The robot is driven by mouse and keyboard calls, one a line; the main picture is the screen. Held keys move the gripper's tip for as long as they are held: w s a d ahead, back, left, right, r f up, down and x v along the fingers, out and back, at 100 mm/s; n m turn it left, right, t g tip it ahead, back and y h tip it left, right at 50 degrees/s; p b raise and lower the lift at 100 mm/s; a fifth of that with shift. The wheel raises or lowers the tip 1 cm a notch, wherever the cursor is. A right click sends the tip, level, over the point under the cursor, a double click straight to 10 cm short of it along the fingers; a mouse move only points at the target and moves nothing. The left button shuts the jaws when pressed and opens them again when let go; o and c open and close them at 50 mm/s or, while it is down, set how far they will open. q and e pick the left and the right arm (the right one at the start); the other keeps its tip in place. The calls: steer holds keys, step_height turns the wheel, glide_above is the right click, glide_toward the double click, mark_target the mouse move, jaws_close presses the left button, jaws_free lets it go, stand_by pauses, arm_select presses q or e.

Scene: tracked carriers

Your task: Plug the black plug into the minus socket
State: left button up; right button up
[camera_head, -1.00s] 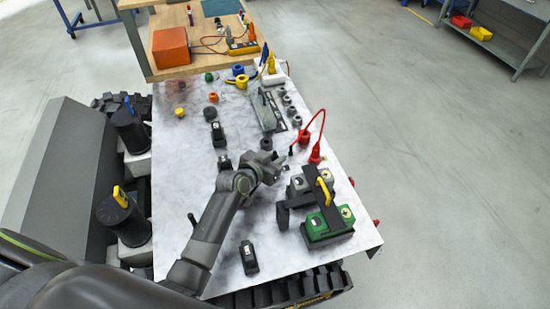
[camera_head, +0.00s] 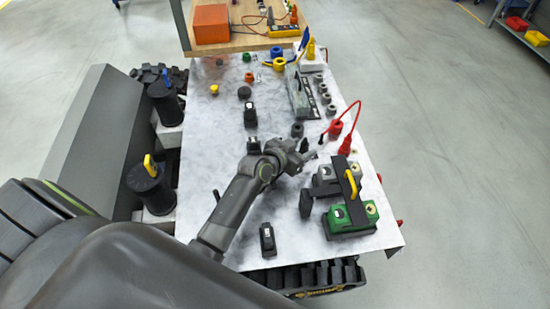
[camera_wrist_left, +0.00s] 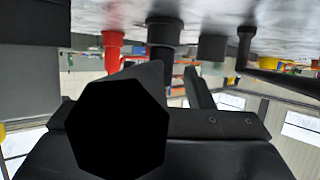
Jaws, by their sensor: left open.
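My left gripper (camera_head: 311,156) is open, low over the white table, left of the red sockets or plugs. I cannot tell whether this or another small black piece (camera_head: 304,145) beside the gripper is the black plug. In the left wrist view the table is at the top; a red post (camera_wrist_left: 112,48), a black post (camera_wrist_left: 163,35) and a grey post (camera_wrist_left: 212,46) stand past the fingers. No minus mark is readable. The right gripper is out of view.
A green and grey block unit with a yellow handle (camera_head: 352,185) stands in front right of the gripper. The red lead (camera_head: 358,104) arcs over the right edge. Several grey rings (camera_head: 326,98) lie farther back.

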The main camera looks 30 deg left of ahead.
arm_select(q)
steer(key=b+v, duration=0.1)
steer(key=v, duration=1.4)
steer(key=shift+s+r, duration=0.2)
steer(key=shift+s, duration=0.05)
steer(key=shift+a, duration=0.1)
